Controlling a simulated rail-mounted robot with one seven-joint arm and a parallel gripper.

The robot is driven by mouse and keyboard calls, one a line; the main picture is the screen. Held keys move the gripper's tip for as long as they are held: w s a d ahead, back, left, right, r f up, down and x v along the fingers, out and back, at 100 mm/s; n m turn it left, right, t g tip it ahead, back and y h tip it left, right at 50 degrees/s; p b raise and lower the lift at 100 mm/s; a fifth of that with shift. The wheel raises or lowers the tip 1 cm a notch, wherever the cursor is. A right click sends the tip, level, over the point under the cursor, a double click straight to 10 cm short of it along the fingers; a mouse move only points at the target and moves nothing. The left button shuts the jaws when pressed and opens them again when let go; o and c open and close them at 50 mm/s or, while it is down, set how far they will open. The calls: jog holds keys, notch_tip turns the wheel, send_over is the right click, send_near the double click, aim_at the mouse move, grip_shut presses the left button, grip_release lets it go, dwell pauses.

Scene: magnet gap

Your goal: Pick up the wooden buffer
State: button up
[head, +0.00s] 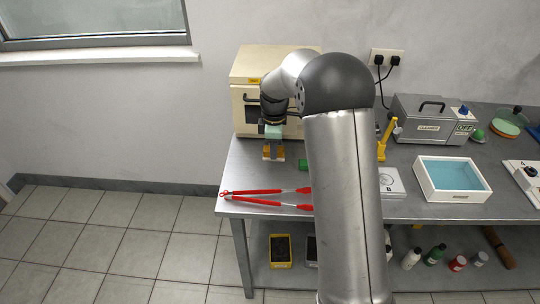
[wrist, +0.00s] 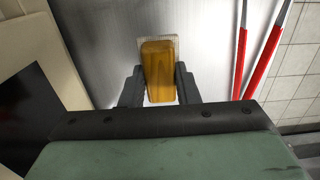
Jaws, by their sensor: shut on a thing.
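The wooden buffer (wrist: 160,66) is an orange-brown block with a pale edge showing past its far end in the wrist view. My gripper (wrist: 159,86) has one dark finger on each side of it and is shut on it. In the head view the buffer (head: 273,154) shows below my gripper (head: 273,146), near the left part of the metal bench (head: 245,173), in front of the cream oven-like box. I cannot tell whether its underside touches the bench.
Red-handled tongs (head: 262,193) lie along the bench's front left edge, right of the buffer in the wrist view (wrist: 240,50). The cream box (head: 246,68) stands close behind. My arm hides the bench's middle.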

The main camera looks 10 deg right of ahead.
jog(key=d+r, duration=0.1)
jog(key=s+d+r, duration=0.2)
jog(key=r, duration=0.1)
jog(key=shift+s+r+b, duration=0.1)
jog(key=shift+s+b, duration=0.1)
jog(key=shift+b, duration=0.2)
jog(key=s+d+r+b, duration=0.1)
jog(key=s+d+r, duration=0.3)
jog(key=s+d, duration=0.2)
jog(key=shift+d+b, duration=0.3)
jog(key=shift+d, duration=0.05)
jog(key=shift+r, duration=0.1)
